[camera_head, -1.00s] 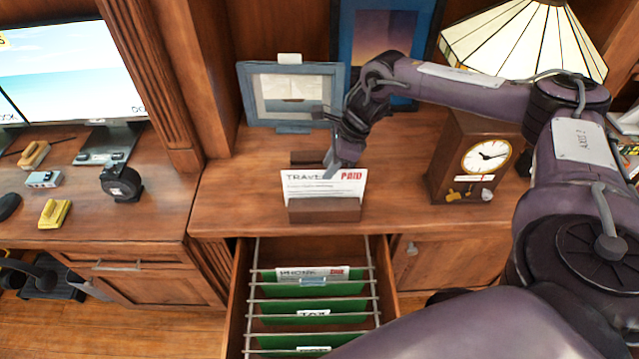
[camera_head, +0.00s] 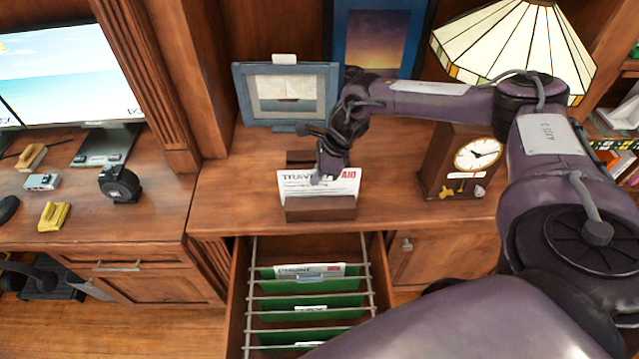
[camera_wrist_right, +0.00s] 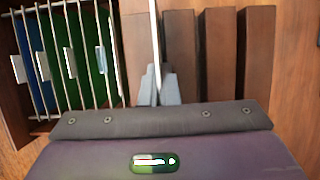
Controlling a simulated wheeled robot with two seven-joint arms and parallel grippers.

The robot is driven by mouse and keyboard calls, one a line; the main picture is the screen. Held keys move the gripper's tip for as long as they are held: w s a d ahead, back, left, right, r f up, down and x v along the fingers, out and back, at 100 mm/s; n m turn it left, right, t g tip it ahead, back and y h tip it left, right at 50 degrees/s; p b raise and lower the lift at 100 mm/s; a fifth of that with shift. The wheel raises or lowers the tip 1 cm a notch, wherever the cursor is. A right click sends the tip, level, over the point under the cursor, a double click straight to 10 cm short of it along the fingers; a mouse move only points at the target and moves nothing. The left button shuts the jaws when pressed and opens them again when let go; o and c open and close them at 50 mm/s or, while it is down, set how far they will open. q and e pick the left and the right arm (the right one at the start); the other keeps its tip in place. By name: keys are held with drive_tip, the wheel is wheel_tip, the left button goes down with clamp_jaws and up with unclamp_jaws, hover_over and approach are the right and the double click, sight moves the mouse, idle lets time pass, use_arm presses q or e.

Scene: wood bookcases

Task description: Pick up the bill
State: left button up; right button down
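The bill (camera_head: 320,186) is a white sheet with "TRAVEL" and a red "PAID" mark. It stands upright in a wooden holder (camera_head: 320,210) on the cabinet top. My right gripper (camera_head: 322,178) is at the bill's upper edge and hides part of its print. In the right wrist view my right gripper (camera_wrist_right: 158,80) has its fingers close together, one on each side of the thin bill (camera_wrist_right: 154,30), which shows edge-on. They look shut on it. My left gripper is not in view.
Below stands an open drawer (camera_head: 239,310) with green hanging folders (camera_head: 310,285) and metal rails. A clock (camera_head: 455,165) stands to the right, a framed picture (camera_head: 287,95) behind, and a lamp (camera_head: 515,50) at the back right. The desk with the monitor (camera_head: 70,75) is at left.

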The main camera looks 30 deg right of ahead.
drive_tip(key=shift+r, duration=0.1)
wheel_tip(320, 180, up, 20)
drive_tip(key=b, duration=0.2)
drive_tip(key=shift+b, duration=0.35)
idle(0.6)
